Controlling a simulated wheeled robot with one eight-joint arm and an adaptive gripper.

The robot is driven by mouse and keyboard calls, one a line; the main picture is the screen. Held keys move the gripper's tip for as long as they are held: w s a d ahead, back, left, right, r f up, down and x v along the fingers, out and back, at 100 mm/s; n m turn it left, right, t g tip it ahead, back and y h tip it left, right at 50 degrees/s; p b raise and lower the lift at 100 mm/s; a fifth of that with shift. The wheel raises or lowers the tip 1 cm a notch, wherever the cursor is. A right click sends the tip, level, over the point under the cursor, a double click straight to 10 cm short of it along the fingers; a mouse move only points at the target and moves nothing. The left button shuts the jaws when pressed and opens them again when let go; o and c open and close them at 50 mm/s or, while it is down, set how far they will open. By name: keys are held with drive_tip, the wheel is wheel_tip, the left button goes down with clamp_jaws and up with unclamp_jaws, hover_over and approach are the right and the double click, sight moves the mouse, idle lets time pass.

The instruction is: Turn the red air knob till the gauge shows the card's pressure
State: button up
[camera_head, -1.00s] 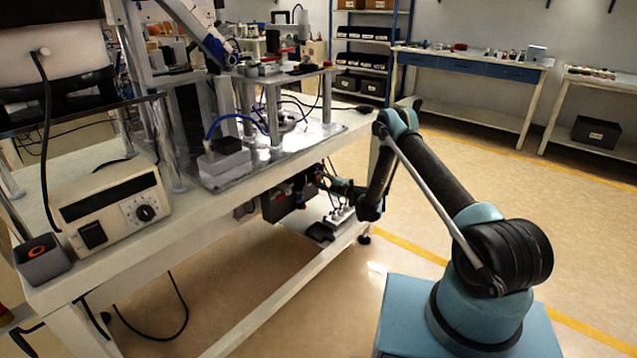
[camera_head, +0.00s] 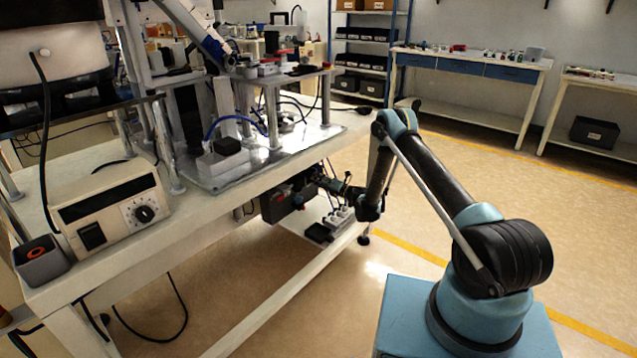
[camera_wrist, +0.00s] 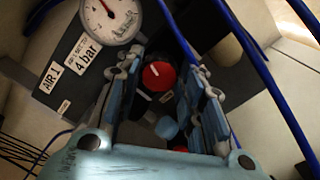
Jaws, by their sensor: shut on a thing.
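The red air knob (camera_wrist: 158,76) shows in the wrist view, with a pale line across its face. My gripper (camera_wrist: 163,68) has one finger on each side of it and is shut on it. The gauge (camera_wrist: 110,17) is at the top left of the knob; its red needle points up and left, and its numbers are too small to read. The card (camera_wrist: 85,54) beside the gauge reads 4 bar. In the head view my gripper (camera_head: 318,180) reaches under the bench edge, where the knob is hard to make out.
A label (camera_wrist: 49,77) reads AIR 1. Blue hoses (camera_wrist: 270,75) run past on the right of the wrist view. A blue round part (camera_wrist: 167,127) sits below the knob. In the head view the bench top (camera_head: 230,205) lies above my gripper, and the floor to its right is open.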

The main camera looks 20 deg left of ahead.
drive_tip(key=shift+w+d+f+n, duration=0.1)
drive_tip(key=shift+w+d+n, duration=0.05)
drive_tip(key=shift+n, duration=0.35)
drive_tip(key=o, duration=1.1)
drive_tip(key=shift+f, duration=0.1)
drive_tip(key=shift+c, duration=0.2)
wheel_tip(320, 180, up, 10)
